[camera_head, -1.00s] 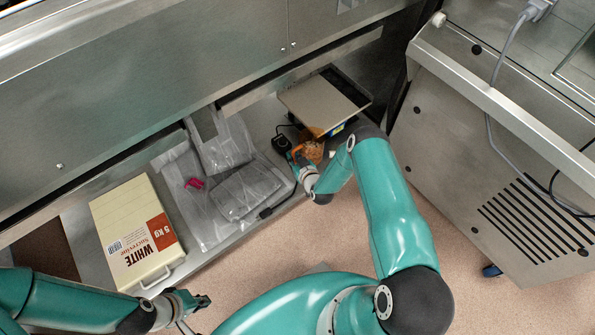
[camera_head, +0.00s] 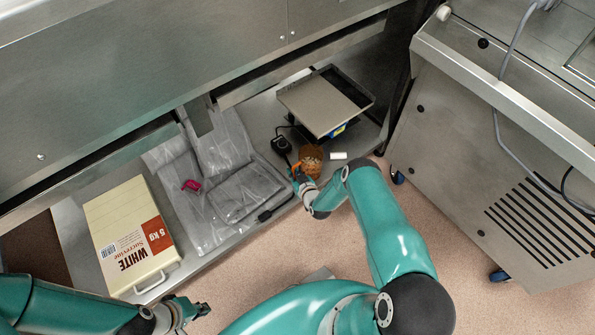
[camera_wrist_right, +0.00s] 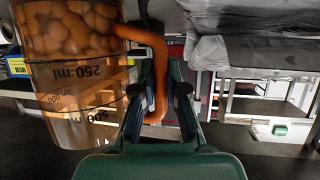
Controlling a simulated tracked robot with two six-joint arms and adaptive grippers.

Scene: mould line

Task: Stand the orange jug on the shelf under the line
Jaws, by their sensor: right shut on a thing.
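The orange jug (camera_head: 312,158) is see-through and holds pale round pieces. In the head view it is at the front part of the shelf (camera_head: 368,136), just below the scale. My right gripper (camera_head: 300,178) is shut on its handle, from the jug's lower left. In the right wrist view the jug (camera_wrist_right: 75,75) fills the left side, with 250 ml and 500 ml marks, and its handle runs between my right fingers (camera_wrist_right: 160,95). I cannot tell whether its base touches the shelf. My left gripper (camera_head: 200,310) is low at the left, apart from everything; its jaws are unclear.
A scale with a flat plate (camera_head: 318,102) stands behind the jug. A small black device (camera_head: 281,144) is left of it and a small white item (camera_head: 338,155) right. A steel machine (camera_head: 500,170) stands right.

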